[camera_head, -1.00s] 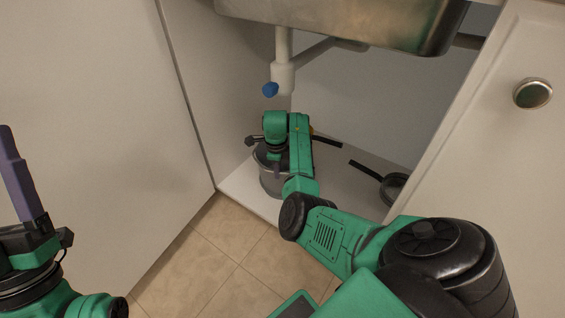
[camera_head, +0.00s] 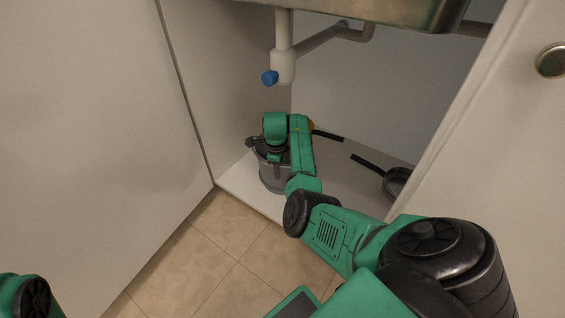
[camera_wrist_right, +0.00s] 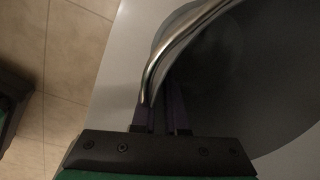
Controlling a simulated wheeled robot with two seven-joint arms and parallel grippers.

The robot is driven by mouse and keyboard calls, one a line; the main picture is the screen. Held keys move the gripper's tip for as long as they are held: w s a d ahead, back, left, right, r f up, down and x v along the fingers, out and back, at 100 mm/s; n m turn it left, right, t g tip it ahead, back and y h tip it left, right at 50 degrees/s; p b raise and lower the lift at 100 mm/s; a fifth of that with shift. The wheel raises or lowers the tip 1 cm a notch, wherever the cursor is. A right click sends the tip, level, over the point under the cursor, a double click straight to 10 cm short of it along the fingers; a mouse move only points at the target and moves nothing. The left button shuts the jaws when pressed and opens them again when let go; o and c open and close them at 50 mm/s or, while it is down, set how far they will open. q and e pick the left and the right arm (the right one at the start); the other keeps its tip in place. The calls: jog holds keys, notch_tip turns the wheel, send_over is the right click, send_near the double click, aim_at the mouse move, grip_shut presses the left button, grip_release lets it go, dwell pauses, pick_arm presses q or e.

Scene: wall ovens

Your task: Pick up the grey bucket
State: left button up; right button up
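The grey bucket (camera_head: 273,179) stands upright on the cabinet floor under the sink, near the left wall. Its upper part is partly hidden by my right gripper (camera_head: 276,160), which points down over it. In the right wrist view, the bucket's shiny curved metal handle (camera_wrist_right: 192,37) runs down to my right gripper's dark purple fingers (camera_wrist_right: 161,115). The fingers are close together, with the handle's lower end at them. They look shut on it, though the contact is partly hidden. My left gripper is out of view; only a piece of my left arm shows at the bottom left.
A black pan (camera_head: 397,184) lies on the cabinet floor to the right. A drain pipe with a blue knob (camera_head: 270,78) and the steel sink (camera_head: 400,12) hang above. Cabinet doors stand on both sides; the right one has a round knob (camera_head: 551,61). The tiled floor is clear in front.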

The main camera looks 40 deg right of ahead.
grip_shut()
dwell(1.3)
jog(key=shift+r, duration=0.1)
jog(key=shift+r, duration=0.1)
